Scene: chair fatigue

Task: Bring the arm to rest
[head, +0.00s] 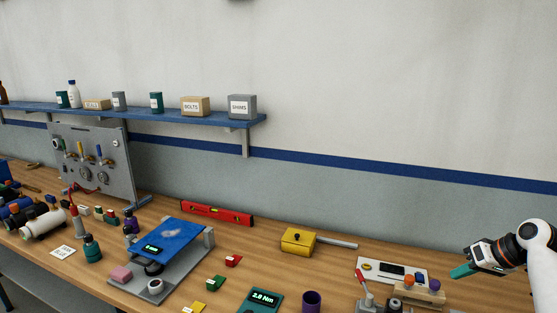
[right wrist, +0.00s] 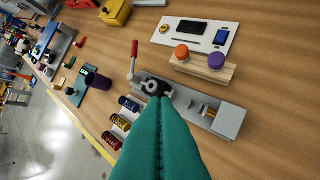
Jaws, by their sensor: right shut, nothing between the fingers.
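My right gripper (head: 463,271) is at the right of the head view, above the bench. Its teal fingers are shut with nothing between them. In the right wrist view the closed fingers (right wrist: 158,115) point toward a grey fixture (right wrist: 229,122) with a dark round clamp (right wrist: 154,88). A red-handled lever (right wrist: 134,50) stands up at the fixture's left end. I cannot tell the gap between fingertips and fixture, and the fingers hide part of it. My left gripper is not in view.
A wooden block (right wrist: 206,70) with orange and purple knobs sits beside the fixture, before a white board (right wrist: 193,33). Several coloured springs (right wrist: 130,104) lie left of it. A purple cup (head: 311,300), a yellow box (head: 297,240) and a blue-topped stand (head: 170,240) occupy the bench.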

